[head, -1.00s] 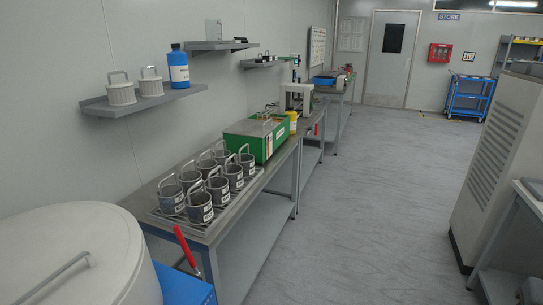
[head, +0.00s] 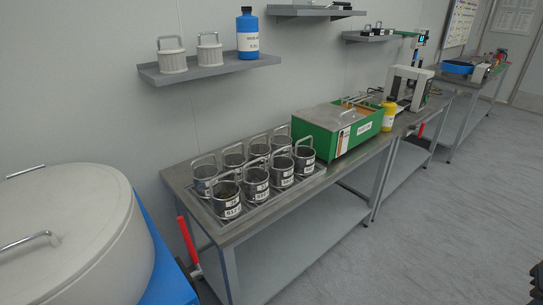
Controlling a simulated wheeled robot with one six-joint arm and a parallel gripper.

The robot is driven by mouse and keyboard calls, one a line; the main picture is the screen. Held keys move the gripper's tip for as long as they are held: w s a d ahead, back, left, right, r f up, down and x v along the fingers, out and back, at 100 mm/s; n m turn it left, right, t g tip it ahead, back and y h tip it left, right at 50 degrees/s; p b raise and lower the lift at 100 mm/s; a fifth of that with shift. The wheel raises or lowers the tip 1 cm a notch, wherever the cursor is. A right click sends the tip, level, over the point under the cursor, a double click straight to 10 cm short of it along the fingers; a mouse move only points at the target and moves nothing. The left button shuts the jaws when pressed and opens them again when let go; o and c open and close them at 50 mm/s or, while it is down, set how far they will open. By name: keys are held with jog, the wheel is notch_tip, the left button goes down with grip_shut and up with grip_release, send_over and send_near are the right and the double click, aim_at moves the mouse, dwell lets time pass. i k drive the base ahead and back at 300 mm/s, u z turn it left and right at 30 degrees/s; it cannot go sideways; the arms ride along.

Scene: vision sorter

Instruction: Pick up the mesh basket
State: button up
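Several dark metal baskets with upright wire handles and white labels stand in two rows on a slatted tray (head: 262,206) at the near end of the bench. The front-left basket (head: 226,199) looks dark inside; a back-row basket (head: 233,156) is partly covered by those in front. Two pale ribbed baskets with handles, a left one (head: 172,61) and a right one (head: 209,57), stand on the wall shelf. I cannot tell from this distance which of these have mesh walls.
A green box machine (head: 338,133) and a yellow bottle (head: 389,115) stand farther along the bench (head: 240,233). A blue bottle (head: 247,38) is on the shelf (head: 211,71). A large pale round lid (head: 70,240) fills the lower left, near a red handle (head: 187,242).

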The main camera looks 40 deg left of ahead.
aim_at(303, 154)
jog(key=u, duration=0.9)
jog(key=i, duration=0.85)
jog(key=u, duration=1.05)
jog(key=i, duration=0.6)
jog(key=z, duration=0.05)
